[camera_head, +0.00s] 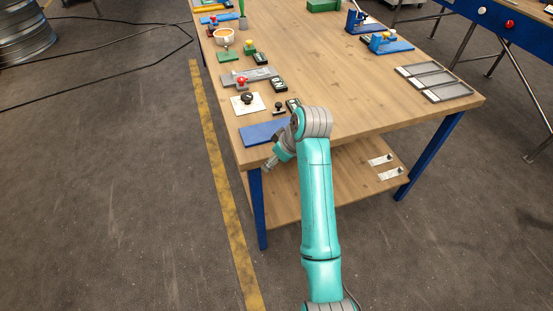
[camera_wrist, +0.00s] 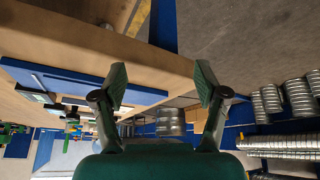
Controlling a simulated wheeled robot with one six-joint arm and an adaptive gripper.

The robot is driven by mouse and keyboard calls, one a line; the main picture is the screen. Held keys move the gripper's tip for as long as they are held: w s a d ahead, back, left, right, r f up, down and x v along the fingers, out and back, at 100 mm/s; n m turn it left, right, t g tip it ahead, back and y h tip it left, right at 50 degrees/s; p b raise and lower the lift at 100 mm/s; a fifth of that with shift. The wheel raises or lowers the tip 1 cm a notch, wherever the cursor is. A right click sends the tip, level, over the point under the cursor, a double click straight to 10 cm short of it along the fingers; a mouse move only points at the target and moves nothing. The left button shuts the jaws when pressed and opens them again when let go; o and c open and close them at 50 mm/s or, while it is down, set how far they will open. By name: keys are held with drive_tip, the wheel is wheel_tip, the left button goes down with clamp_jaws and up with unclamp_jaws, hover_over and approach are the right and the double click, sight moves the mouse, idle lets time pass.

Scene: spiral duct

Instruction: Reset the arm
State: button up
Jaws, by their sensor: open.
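My teal arm reaches forward in the head view and bends at its elbow over the near end of the wooden table (camera_head: 360,112). The wrist is folded to the left, and my gripper (camera_head: 268,166) hangs beside the table's near left corner, partly hidden by my own arm links. In the wrist view my gripper (camera_wrist: 160,90) shows two green-padded fingers spread wide apart. Nothing is between them. The table edge (camera_wrist: 160,55) runs across behind the fingers.
A blue plate (camera_head: 262,132) lies at the table's near left corner, close to my wrist. A white plate with a black knob (camera_head: 248,100) and a grey board with a red button (camera_head: 242,82) stand behind it. Grey trays (camera_head: 440,82) lie at the right.

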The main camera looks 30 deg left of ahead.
idle(0.5)
drive_tip(key=s+d+f+m+t, duration=0.3)
drive_tip(key=s+d+f, duration=0.1)
drive_tip(key=d+f, duration=0.65)
drive_tip(key=s+d+f+m+t, duration=0.2)
drive_tip(key=s+d+f+m, duration=0.2)
drive_tip(key=d+f, duration=0.65)
drive_tip(key=s+d+m+t+h, duration=0.1)
drive_tip(key=s+d+m+t, duration=0.25)
drive_tip(key=s+d, duration=0.95)
drive_tip(key=s+d+r+m+t+h, duration=0.2)
drive_tip(key=s+d+r, duration=0.3)
drive_tip(key=s+r, duration=0.5)
drive_tip(key=s+d+r+m+t+h, duration=0.2)
drive_tip(key=s+d+r, duration=0.4)
drive_tip(key=s+r, duration=0.4)
drive_tip(key=shift+s+m+t, duration=0.45)
drive_tip(key=shift+s+m, duration=0.4)
drive_tip(key=shift+s, duration=0.3)
drive_tip(key=shift+w, duration=0.1)
